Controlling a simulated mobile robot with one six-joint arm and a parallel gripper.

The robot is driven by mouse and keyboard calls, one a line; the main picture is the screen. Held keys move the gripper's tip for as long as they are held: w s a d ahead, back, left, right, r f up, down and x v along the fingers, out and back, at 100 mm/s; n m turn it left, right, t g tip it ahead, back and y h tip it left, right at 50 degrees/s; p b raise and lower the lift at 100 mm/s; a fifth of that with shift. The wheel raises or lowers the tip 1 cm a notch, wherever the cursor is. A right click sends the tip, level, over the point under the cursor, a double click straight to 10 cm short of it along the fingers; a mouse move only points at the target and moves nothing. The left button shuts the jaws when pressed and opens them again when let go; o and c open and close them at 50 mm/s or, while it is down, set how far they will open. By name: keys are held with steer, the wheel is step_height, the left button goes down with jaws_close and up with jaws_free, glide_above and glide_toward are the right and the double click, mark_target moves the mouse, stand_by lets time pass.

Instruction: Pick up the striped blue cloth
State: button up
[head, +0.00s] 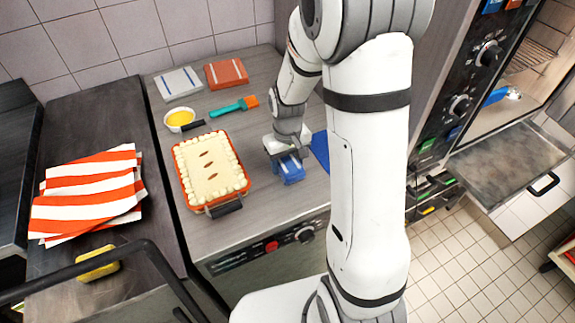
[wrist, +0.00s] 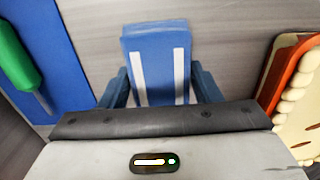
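The striped blue cloth (wrist: 159,62), folded and blue with two white stripes, is between the two fingers of my gripper (wrist: 160,85) in the wrist view. A finger stands close along each side of it; whether they press on it cannot be told. In the head view my gripper (head: 286,155) points down over the right part of the counter, and a blue part of the cloth (head: 291,172) shows just in front of it. The cloth is at or near counter height. Its near end is hidden by the gripper body in the wrist view.
A pie in an orange dish (head: 209,167) stands left of the gripper. A blue board (head: 320,148) lies to its right, with a green-handled tool (wrist: 15,60).

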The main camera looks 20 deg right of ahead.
mark_target(287, 161)
steer(key=c, duration=0.6)
step_height(287, 161, up, 10)
steer(key=shift+r+b, duration=0.1)
steer(key=shift+b, duration=0.35)
steer(key=o, duration=0.5)
steer(key=c, duration=0.3)
